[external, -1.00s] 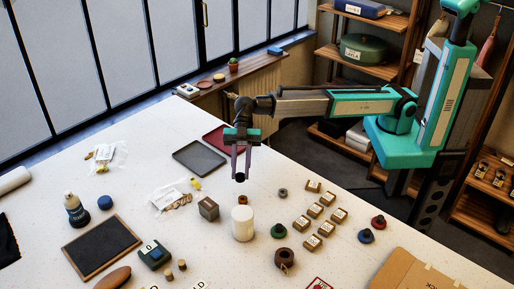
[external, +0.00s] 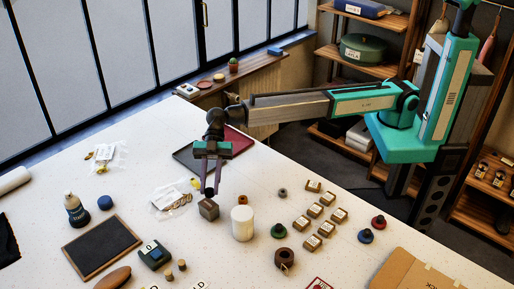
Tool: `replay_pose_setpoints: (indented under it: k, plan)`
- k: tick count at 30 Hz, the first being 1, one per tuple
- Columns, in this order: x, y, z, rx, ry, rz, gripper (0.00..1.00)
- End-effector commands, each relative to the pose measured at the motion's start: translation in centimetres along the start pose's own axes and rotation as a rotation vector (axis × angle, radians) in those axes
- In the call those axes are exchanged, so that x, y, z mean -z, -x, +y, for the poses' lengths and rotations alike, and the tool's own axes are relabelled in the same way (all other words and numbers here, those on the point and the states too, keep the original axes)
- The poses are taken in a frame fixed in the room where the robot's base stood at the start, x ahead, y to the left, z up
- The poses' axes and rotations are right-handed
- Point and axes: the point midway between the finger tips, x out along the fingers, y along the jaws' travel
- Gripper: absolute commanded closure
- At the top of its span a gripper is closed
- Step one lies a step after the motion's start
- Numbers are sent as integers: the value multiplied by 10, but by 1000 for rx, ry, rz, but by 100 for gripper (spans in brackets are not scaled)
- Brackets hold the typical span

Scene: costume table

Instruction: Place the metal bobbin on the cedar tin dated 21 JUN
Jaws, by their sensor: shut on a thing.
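My gripper (external: 209,190) is shut on a small dark thing between its fingertips, mostly hidden; it may be the metal bobbin, but I cannot tell for sure. The fingertips are directly over or just behind a brown-grey block (external: 208,210), and I cannot tell whether the held thing touches it. Several small brown boxes with pale labels, perhaps the cedar tins (external: 314,211), stand in loose rows to the right. Their dates are too small to read, so I cannot tell which says 21 JUN.
A white cylinder (external: 242,224) stands just right of the block. A clear bag (external: 170,201) lies to its left. A brown ring-shaped roll (external: 284,257), a small grey ring (external: 283,193) and a green spool (external: 278,231) lie between cylinder and boxes. A dark tray (external: 192,160) is behind.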

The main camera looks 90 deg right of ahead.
Motion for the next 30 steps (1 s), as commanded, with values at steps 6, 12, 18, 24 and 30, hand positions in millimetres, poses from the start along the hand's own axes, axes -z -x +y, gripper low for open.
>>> replay_pose_setpoints:
  k: [6, 12, 18, 24, 30]
  plan:
    - [2, -6, 9, 0, 0, 0, 97]
    - [2, -6, 8, 0, 0, 0, 97]
    - [-1, -7, 8, 1, 0, 0, 97]
    - [-16, -14, 8, 1, -2, -1, 97]
    - [-29, -20, 8, 0, -1, 0, 97]
